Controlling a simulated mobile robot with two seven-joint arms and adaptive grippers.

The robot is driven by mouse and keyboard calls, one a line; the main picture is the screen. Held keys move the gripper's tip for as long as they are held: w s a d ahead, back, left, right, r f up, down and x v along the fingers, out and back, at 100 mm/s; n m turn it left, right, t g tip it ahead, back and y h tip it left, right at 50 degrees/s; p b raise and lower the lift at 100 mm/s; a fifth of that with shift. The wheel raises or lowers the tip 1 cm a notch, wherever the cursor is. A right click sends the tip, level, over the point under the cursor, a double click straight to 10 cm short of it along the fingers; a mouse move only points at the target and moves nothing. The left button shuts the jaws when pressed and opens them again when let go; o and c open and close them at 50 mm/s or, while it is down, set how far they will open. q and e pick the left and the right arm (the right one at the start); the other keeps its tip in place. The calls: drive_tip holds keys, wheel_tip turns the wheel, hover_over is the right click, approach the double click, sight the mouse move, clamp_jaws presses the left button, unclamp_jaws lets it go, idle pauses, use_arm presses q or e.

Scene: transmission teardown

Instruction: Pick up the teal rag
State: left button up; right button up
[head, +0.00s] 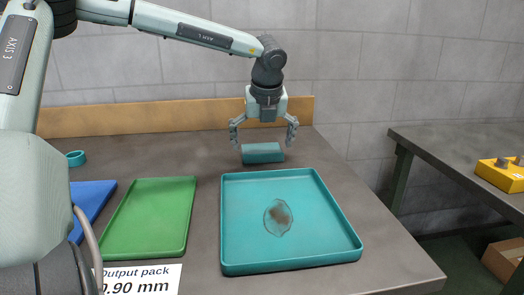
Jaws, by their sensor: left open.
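The teal rag (262,153) looks like a small folded block lying on the dark bench, just behind the teal tray (345,229). My left gripper (264,143) points down with its fingers spread wide, one on either side of the rag. The fingertips are at about the height of the rag's top. I cannot tell whether they touch it. My right gripper is not in view.
The teal tray holds a brownish stain or puddle. A green tray (150,218), a blue tray (88,203) and a teal ring (75,158) lie to the left. A label card (140,279) is in front. A wooden board (180,116) edges the bench's back.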

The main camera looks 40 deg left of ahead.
sight(261, 145)
use_arm(q)
drive_tip(key=shift+w+a+f, duration=0.15)
drive_tip(key=shift+f, duration=0.35)
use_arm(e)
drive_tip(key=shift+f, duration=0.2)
use_arm(q)
drive_tip(key=c, duration=0.9)
drive_tip(key=shift+o, duration=0.2)
drive_tip(key=shift+r, duration=0.1)
drive_tip(key=shift+r, duration=0.55)
wheel_tip(261, 145, up, 3)
drive_tip(key=shift+f+b, duration=0.1)
drive_tip(key=shift+b, duration=0.2)
drive_tip(key=s+a+r+b, duration=0.1)
drive_tip(key=s+a+r, duration=0.6)
drive_tip(key=a, duration=0.2)
drive_tip(key=shift+s, duration=0.15)
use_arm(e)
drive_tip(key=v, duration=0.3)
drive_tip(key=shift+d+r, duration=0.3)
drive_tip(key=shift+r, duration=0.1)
use_arm(q)
drive_tip(key=shift+a, duration=0.1)
